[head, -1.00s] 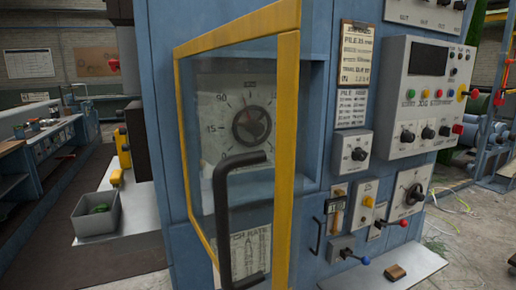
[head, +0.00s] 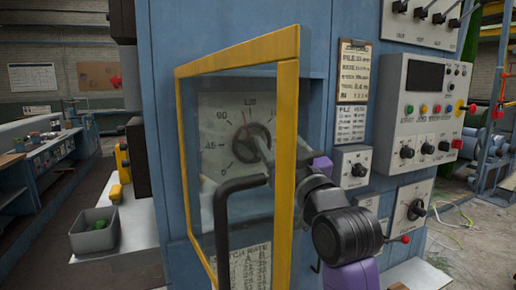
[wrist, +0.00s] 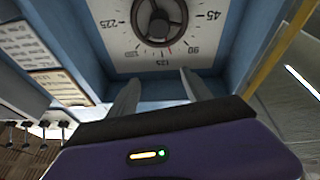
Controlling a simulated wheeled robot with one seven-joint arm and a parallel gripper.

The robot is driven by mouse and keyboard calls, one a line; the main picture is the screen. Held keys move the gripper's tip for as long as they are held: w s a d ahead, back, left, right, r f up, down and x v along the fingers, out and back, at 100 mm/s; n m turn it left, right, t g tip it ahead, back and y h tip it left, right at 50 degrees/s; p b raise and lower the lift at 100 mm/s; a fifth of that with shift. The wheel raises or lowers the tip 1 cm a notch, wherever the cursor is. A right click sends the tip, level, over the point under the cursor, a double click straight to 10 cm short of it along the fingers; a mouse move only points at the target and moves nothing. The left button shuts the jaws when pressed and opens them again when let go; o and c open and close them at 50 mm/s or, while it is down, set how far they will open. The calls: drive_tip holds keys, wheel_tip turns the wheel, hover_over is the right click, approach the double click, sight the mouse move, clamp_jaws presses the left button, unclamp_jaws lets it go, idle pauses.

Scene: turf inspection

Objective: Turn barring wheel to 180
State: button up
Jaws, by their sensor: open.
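The barring wheel (head: 254,142) is a dark round knob on a white dial plate (head: 212,112), set in a blue cabinet recess. It also shows at the top of the wrist view (wrist: 160,18), cut off by the frame edge. A thin red mark on the dial shows between 90 and the number below the wheel. My gripper (head: 263,152) reaches in from the right behind the open door, its fingers partly seen through the pane. In the wrist view my gripper (wrist: 160,77) is open and empty, fingertips near the plate's lower edge, apart from the wheel.
A yellow-framed clear door (head: 287,150) with a black handle (head: 224,215) stands open at the recess's left. A grey control box (head: 415,110) with knobs and buttons is to the right. A grey bin (head: 94,230) stands at lower left.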

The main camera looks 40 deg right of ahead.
drive_tip(key=w+d+f+g, duration=0.1)
drive_tip(key=w, duration=0.2)
drive_tip(key=w+f+n+g+y, duration=0.1)
drive_tip(key=w, duration=0.3)
drive_tip(key=w+d+f+g+p, duration=0.1)
drive_tip(key=w, duration=0.2)
drive_tip(key=shift+w+d+f+n+g+y, duration=0.15)
drive_tip(key=shift+w+d+n+g+y, duration=0.15)
drive_tip(key=shift+d+n+y, duration=0.1)
drive_tip(key=shift+s, duration=0.1)
clamp_jaws()
